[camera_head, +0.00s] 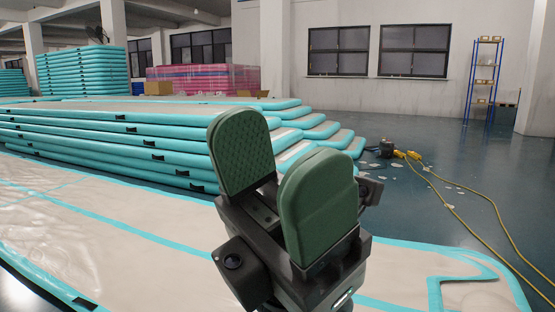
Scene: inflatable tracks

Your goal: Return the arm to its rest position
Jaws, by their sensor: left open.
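My left gripper (278,186) stands large in the lower middle of the head view. Its two green padded fingers point up and are apart, with nothing between them. Its dark body and wrist run down out of the bottom edge. It hides part of a stack of turquoise-edged inflatable tracks (110,137) behind it and part of a track (110,235) lying flat on the floor. My right gripper is not in view.
A dark pump-like device (386,148) with yellow cables (470,215) and white scraps lies on the floor at right. A blue shelf rack (485,75) stands by the back wall. More stacked tracks (85,72) and pink-wrapped ones (205,79) stand behind. Dark floor at right is mostly open.

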